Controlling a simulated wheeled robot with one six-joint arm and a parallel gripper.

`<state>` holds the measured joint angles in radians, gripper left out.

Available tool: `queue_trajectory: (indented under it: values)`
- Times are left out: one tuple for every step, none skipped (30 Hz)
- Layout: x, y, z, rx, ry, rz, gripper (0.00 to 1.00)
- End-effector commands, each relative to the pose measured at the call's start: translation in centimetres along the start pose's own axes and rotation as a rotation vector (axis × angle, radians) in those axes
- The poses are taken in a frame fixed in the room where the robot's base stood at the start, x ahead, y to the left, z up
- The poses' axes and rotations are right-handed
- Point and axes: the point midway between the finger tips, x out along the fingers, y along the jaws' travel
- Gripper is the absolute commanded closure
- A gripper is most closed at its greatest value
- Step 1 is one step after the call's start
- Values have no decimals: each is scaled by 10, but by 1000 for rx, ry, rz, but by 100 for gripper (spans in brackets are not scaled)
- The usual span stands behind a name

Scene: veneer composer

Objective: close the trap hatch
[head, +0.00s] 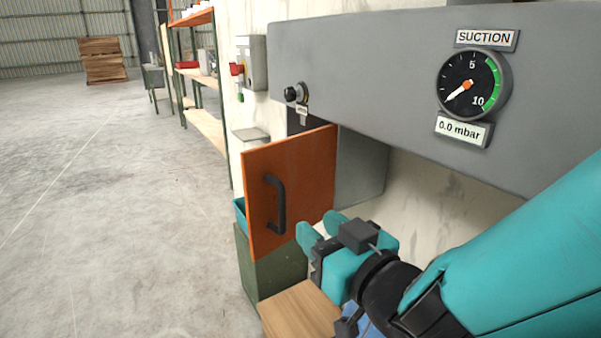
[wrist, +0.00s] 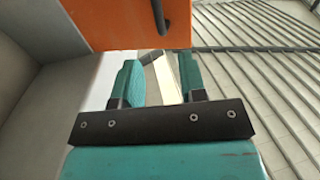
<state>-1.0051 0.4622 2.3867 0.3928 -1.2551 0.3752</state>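The trap hatch (head: 312,190) is an orange panel with a black bar handle (head: 276,204). It stands swung open, out from a grey box (head: 362,170) under the grey machine beam. I cannot tell whether a finger touches the panel.
The grey beam with a suction gauge (head: 474,84) reading 0.0 mbar runs above my arm. A black knob (head: 294,94) sits on its left end. A green box (head: 275,270) and wooden boards (head: 300,312) are below the hatch. The floor at left is clear.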

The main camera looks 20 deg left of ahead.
Motion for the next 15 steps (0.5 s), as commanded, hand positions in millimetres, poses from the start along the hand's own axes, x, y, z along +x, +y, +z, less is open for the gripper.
queue_trajectory:
  values:
    - [11, 1, -8, 0, -2, 2, 62]
    - [17, 1, -8, 0, -2, 2, 62]
    - [24, 1, -7, 0, -3, 2, 62]
    - [30, 1, -8, 1, -2, 2, 62]
    - [37, 1, -8, 1, -1, 3, 62]
    - [46, 1, -8, 1, -1, 3, 62]
    - [52, 2, -7, 1, -1, 4, 62]
    - [58, 2, -7, 1, 0, 3, 62]
    - [66, 1, -4, 2, 1, 3, 62]
    - [72, 1, -4, 2, 1, 4, 62]
    - [78, 2, -4, 1, 0, 4, 62]
    - [84, 1, -4, 1, 1, 3, 62]
    - [89, 1, -2, 1, 1, 2, 62]
    - [93, 1, -1, 1, 1, 2, 62]
    - [98, 1, -1, 0, 2, 2, 62]
